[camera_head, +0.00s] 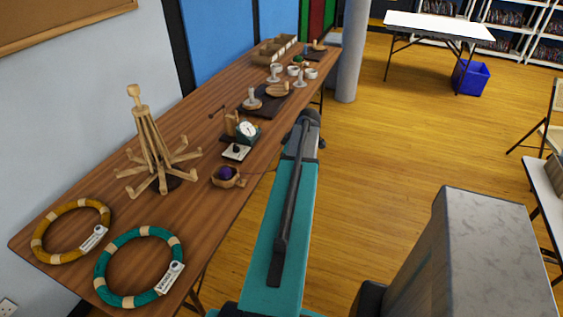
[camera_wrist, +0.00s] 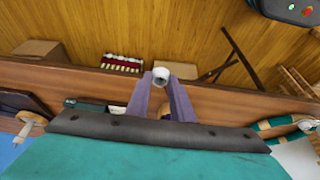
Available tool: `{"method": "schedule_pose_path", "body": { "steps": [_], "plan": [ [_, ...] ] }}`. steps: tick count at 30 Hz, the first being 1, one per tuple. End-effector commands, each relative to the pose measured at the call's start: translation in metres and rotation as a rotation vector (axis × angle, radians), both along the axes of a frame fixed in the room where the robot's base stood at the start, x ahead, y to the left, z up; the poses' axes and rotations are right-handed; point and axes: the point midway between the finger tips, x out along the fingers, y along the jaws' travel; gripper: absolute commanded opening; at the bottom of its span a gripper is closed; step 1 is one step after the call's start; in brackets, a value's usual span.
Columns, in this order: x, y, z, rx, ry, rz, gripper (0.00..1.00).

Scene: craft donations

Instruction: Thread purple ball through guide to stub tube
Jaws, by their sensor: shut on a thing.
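The purple ball (camera_head: 226,172) sits in a wooden bowl (camera_head: 238,183) near the table's front edge. A thin line runs right from the bowl toward my arm; its far end is hidden. A small wooden post with a hook (camera_head: 230,122), perhaps the guide, stands behind a dial device. A pale upright tube on a round wooden base (camera_head: 252,97), perhaps the stub tube, stands farther back. In the wrist view my gripper (camera_wrist: 160,84) is shut on a small white round piece (camera_wrist: 161,75) near the table edge. My arm hides the fingers in the head view.
A dial device (camera_head: 246,131), a white box (camera_head: 236,152) and a wooden pegged stand (camera_head: 150,150) are on the table (camera_head: 80,185). An amber ring (camera_head: 50,213) and a teal ring (camera_head: 112,285) lie at the near end. Cups stand farther back.

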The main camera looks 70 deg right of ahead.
Motion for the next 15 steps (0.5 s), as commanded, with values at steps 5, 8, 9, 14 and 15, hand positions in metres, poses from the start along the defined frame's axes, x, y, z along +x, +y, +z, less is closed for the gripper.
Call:
{"method": "schedule_pose_path", "body": {
  "steps": [5, 8, 9, 14, 15],
  "plan": [
    [0.013, 0.006, 0.004, -0.001, 0.000, 0.005, 0.01],
    [0.030, 0.013, 0.009, -0.002, 0.000, 0.009, 0.01],
    [0.038, 0.017, 0.011, -0.002, 0.000, 0.010, 0.01],
    [0.078, 0.037, 0.023, -0.002, 0.000, 0.017, 0.01],
    [0.089, 0.044, 0.027, -0.002, 0.000, 0.019, 0.01]
  ]
}}
